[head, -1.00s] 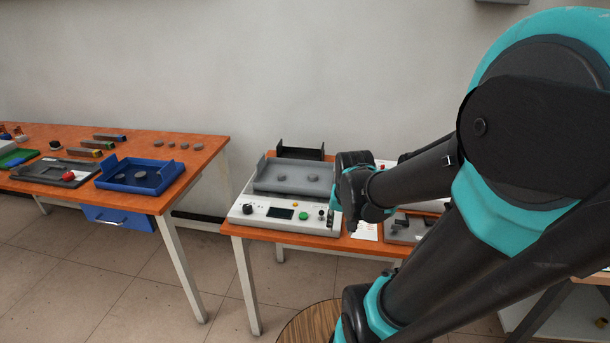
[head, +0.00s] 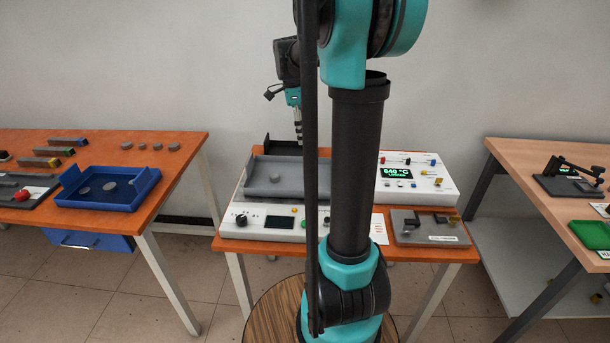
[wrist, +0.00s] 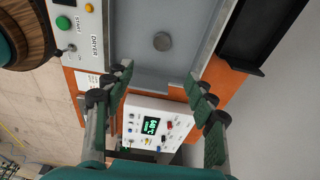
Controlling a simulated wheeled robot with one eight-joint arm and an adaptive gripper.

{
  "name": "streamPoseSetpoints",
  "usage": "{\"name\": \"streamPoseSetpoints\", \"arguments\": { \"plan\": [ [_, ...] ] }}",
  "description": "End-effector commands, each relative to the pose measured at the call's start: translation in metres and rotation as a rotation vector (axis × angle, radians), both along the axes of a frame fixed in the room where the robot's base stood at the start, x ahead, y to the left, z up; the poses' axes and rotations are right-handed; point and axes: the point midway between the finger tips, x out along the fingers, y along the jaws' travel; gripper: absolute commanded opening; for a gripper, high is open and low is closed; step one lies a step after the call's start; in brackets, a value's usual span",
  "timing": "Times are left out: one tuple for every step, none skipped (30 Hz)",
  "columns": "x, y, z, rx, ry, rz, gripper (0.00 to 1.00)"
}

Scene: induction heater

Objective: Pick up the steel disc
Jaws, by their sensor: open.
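Several grey discs are in view, and I cannot tell which is the steel disc. One disc (head: 275,178) lies in the grey tray (head: 258,187) of the middle table's white device; a disc in the tray also shows in the wrist view (wrist: 162,41). My gripper (head: 298,138) is above the rear of this tray, apart from it. In the wrist view its fingers (wrist: 160,88) are spread with nothing between them, and the disc lies ahead of the gap. My arm hides the right part of the tray.
A blue tray (head: 75,199) with discs stands on the left table, with several loose discs (head: 157,146) behind it. A black upright bracket (head: 283,147) stands behind the grey tray.

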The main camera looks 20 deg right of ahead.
Motion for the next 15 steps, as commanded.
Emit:
{"name": "streamPoseSetpoints", "arguments": {
  "plan": [
    [0.0,-0.002,-0.01,0.0,0.0,0.0,0.56],
    [0.0,-0.002,-0.016,0.0,0.0,0.0,0.56],
    [-0.001,-0.003,-0.024,0.0,0.0,0.0,0.56],
    [-0.002,-0.004,-0.03,0.0,-0.001,0.0,0.56],
    [-0.002,-0.005,-0.036,0.0,-0.001,0.0,0.56],
    [-0.002,-0.006,-0.044,0.0,-0.001,0.001,0.56],
    [-0.002,-0.007,-0.05,0.0,-0.001,0.001,0.56],
    [-0.003,-0.007,-0.056,0.0,-0.001,0.001,0.56],
    [-0.003,-0.009,-0.063,0.0,-0.001,0.002,0.56],
    [-0.003,-0.009,-0.069,0.0,-0.001,0.002,0.56],
    [-0.004,-0.01,-0.074,0.0,-0.001,0.002,0.56],
    [-0.004,-0.011,-0.081,0.001,-0.001,0.003,0.56],
    [-0.005,-0.011,-0.085,0.001,-0.001,0.003,0.56],
    [-0.005,-0.012,-0.089,0.001,-0.001,0.003,0.56],
    [-0.005,-0.013,-0.094,0.001,-0.001,0.003,0.56]
  ]
}}
